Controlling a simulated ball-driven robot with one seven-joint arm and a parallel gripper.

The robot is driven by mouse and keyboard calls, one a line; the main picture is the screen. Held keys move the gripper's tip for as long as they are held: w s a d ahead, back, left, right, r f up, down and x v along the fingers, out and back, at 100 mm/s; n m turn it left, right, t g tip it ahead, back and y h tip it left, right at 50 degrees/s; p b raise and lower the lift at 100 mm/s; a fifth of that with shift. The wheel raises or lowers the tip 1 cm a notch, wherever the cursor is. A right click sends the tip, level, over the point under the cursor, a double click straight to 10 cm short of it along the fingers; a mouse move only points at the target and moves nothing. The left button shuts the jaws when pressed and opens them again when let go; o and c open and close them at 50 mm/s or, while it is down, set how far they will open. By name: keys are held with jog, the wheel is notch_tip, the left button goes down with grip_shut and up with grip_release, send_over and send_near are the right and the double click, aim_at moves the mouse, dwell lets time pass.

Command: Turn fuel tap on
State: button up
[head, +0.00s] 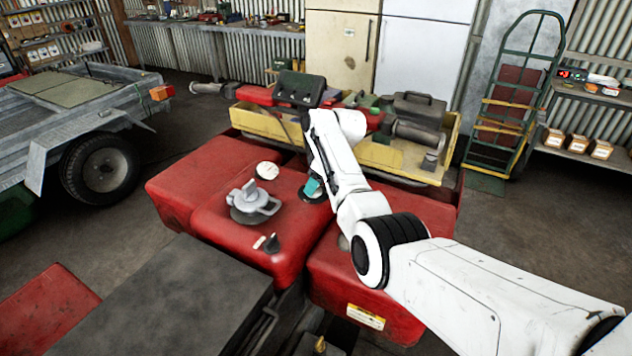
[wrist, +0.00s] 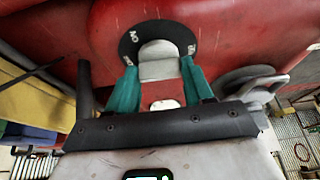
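The fuel tap is a round black dial (wrist: 129,38) with white lettering and a grey handle (wrist: 158,66) standing out from it, on the side of a red tank. My gripper (wrist: 159,66) reaches the tap, one teal finger on either side of the grey handle. I see no clear gap between the fingers and the handle, so it looks shut on it. In the head view my gripper (head: 313,188) hides most of the dark dial (head: 316,198). The lettering is too small and turned to read with certainty.
A grey cap (head: 252,204), a white round gauge (head: 267,171) and a small black knob (head: 272,244) sit on the red body (head: 212,222) nearby. A trailer (head: 85,128) is at the left.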

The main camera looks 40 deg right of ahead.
jog(key=c, duration=0.5)
jog(key=shift+m, duration=0.4)
jog(key=shift+a+r+m+h+p, duration=0.1)
jog(key=shift+m+h+p, duration=0.3)
jog(key=shift+m+p, duration=0.25)
jog(key=m+h+p, duration=0.1)
jog(key=m, duration=0.2)
jog(key=shift+a, duration=0.1)
jog(key=m+h, duration=0.1)
jog(key=m, duration=0.2)
jog(key=shift+w+a+m+h, duration=0.1)
jog(key=shift+m+h, duration=0.25)
jog(key=shift+h, duration=0.05)
jog(key=shift+m+g+h+b, duration=0.4)
jog(key=shift+m+b, duration=0.15)
jog(key=shift+m, duration=0.95)
